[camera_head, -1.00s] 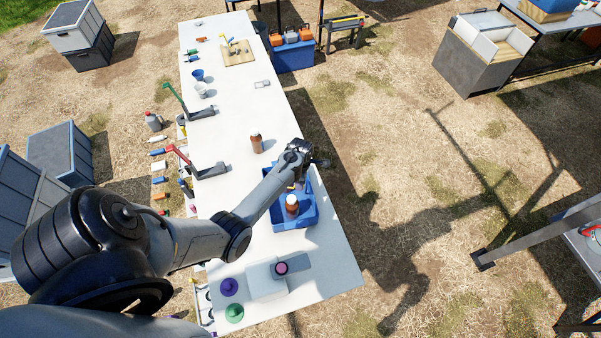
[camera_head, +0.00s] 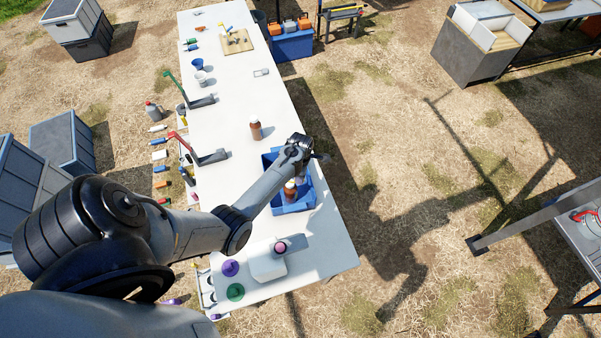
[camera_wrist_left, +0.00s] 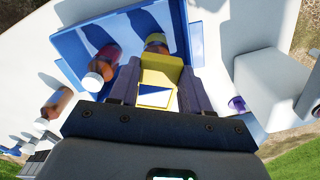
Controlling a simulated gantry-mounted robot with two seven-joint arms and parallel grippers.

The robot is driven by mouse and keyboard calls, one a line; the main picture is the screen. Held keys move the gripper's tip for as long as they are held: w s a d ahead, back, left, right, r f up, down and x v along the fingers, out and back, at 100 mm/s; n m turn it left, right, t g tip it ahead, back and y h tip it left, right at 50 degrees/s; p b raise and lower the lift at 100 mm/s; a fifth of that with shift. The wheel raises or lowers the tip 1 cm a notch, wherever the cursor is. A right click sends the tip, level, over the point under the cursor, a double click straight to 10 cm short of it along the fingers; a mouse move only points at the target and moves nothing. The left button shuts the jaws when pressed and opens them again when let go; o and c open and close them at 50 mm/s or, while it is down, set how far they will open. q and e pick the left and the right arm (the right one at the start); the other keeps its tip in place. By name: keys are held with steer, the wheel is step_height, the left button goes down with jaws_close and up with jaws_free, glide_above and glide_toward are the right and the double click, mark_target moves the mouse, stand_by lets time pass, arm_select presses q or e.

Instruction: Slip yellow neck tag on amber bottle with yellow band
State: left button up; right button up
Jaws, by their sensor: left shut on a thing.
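My left gripper (camera_wrist_left: 158,90) is shut on the yellow neck tag (camera_wrist_left: 160,72), which stands up between its fingers in the left wrist view. Just beyond the tag is an amber bottle with a yellow band (camera_wrist_left: 156,41), partly hidden by the tag and lying in line with it. I cannot tell whether they touch. In the head view my left gripper (camera_head: 304,163) is over the far right part of the blue tray (camera_head: 297,207). Another amber bottle with a white cap (camera_wrist_left: 105,62) is in the tray, left of the tag. My right gripper is not in view.
A third amber bottle (camera_head: 256,130) stands on the white table (camera_head: 225,112), outside the tray. A white box (camera_head: 266,263) and purple (camera_head: 230,268) and green (camera_head: 235,291) items are at the near end. Red (camera_head: 207,156) and green (camera_head: 199,102) handled stands line the left edge.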

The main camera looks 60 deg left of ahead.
arm_select(q)
steer(key=shift+f+b, duration=1.8)
steer(key=shift+f, duration=0.6)
steer(key=shift+p, duration=0.45)
steer(key=shift+f, duration=0.3)
steer(key=shift+f+b, duration=1.35)
steer(key=shift+f, duration=0.15)
steer(key=shift+f, duration=0.1)
steer(key=o, duration=0.9)
